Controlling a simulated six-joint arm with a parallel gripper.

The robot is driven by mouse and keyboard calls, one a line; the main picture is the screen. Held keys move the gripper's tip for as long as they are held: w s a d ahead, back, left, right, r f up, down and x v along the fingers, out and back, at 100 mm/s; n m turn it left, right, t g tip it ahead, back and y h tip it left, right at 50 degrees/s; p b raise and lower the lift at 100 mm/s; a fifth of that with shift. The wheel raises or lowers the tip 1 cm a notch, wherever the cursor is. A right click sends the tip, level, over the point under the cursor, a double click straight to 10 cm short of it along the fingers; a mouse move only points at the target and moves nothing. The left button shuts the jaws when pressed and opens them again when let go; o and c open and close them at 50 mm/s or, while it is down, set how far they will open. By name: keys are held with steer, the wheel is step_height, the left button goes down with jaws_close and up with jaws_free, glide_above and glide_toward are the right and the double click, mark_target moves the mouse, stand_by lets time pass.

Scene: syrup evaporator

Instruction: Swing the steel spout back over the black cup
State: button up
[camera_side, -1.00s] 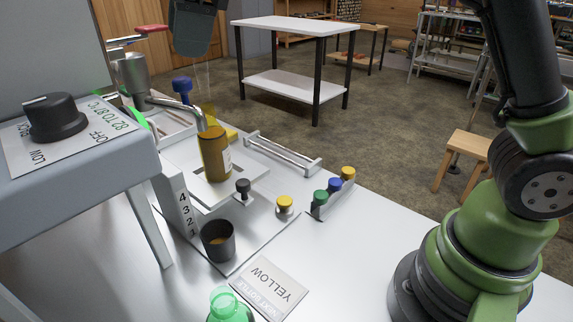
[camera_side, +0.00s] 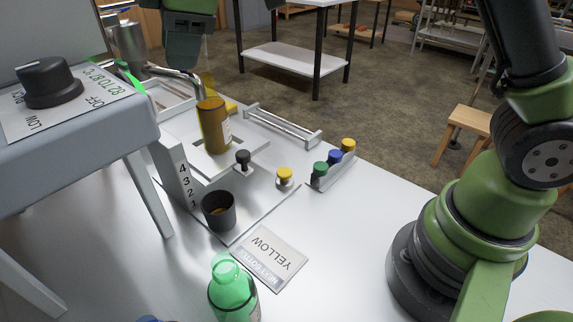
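The steel spout (camera_side: 174,72) runs from the metal valve body at the upper left and bends down at its end. Its end is behind and above the amber bottle (camera_side: 214,126), not over the cup. The bottle stands upright on the pale platform. The black cup (camera_side: 219,210) stands upright in front of the platform, beside the numbered strip, with something amber inside. My gripper (camera_side: 206,62) hangs at the top, close to the spout in the picture. Its dark body is clear, but its fingers are too faint to read. I cannot tell whether it touches the spout.
The grey housing with a black dial (camera_side: 48,82) fills the left. A green bottle (camera_side: 232,290) and the YELLOW card (camera_side: 270,257) are in front. A rack of coloured caps (camera_side: 333,165) and a steel rail (camera_side: 283,124) lie to the right.

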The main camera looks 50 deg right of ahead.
steer(key=shift+c, duration=0.7)
steer(key=shift+a, duration=0.1)
steer(key=shift+s+a, duration=0.2)
steer(key=shift+a, duration=1.1)
steer(key=o, duration=0.5)
